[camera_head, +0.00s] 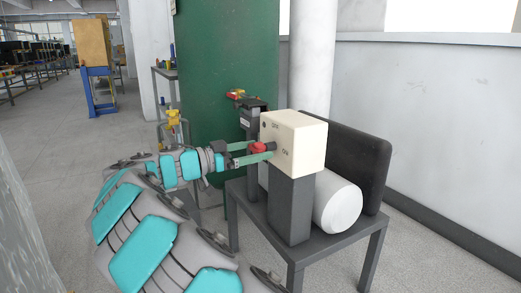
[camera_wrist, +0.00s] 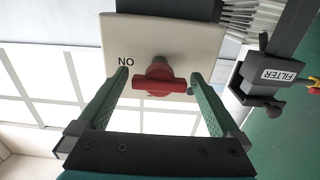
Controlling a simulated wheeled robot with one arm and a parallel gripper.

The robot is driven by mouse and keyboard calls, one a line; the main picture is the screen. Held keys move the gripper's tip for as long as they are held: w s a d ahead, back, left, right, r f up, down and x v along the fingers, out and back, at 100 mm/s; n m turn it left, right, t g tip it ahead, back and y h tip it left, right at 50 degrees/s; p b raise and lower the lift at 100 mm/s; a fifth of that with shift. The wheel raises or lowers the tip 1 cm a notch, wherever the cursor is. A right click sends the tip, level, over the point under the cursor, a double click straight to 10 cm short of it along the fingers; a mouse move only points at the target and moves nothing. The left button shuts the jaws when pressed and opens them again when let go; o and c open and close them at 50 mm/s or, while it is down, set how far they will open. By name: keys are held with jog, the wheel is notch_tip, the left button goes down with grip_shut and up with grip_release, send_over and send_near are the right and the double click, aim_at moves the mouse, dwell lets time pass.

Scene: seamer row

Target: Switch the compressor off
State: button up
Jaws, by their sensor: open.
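The compressor's cream switch box (camera_head: 304,142) stands on a dark grey post on a low grey table. My gripper (camera_head: 267,152) is open at the box face. Its green fingers (camera_wrist: 159,76) stand either side of the knob, with visible gaps.
A white cylinder (camera_head: 338,206) and a dark panel (camera_head: 352,160) sit on the table (camera_head: 340,238) behind the box. A grey post labelled FILTER (camera_wrist: 278,75) stands beside the box in the wrist view. A green column (camera_head: 228,60) rises behind my gripper.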

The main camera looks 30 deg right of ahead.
jog(key=shift+d, duration=0.9)
jog(key=shift+c, duration=0.2)
jog(key=c, duration=1.2)
